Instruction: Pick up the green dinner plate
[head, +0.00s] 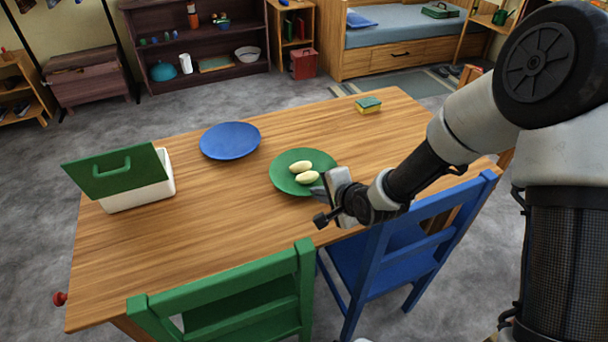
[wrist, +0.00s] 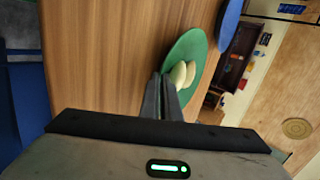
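The green dinner plate (head: 284,177) is on the wooden table, right of the blue plate, with two pale yellow oval items (head: 303,172) on it. My gripper (head: 322,192) is at the plate's near right rim, reaching in from the right. In the wrist view the dark fingers (wrist: 163,76) are close together at the rim of the green plate (wrist: 187,48), one on each side of it, and look shut on it. The exact contact at the fingertips is too small to see clearly. I cannot tell whether the plate is clear of the table.
The blue plate (head: 230,141) lies behind left of the green one. A white box with a green lid (head: 139,192) stands at the left, a sponge (head: 368,104) at the back right. Green (head: 236,302) and blue (head: 400,250) chairs line the near side. The table's front left is bare.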

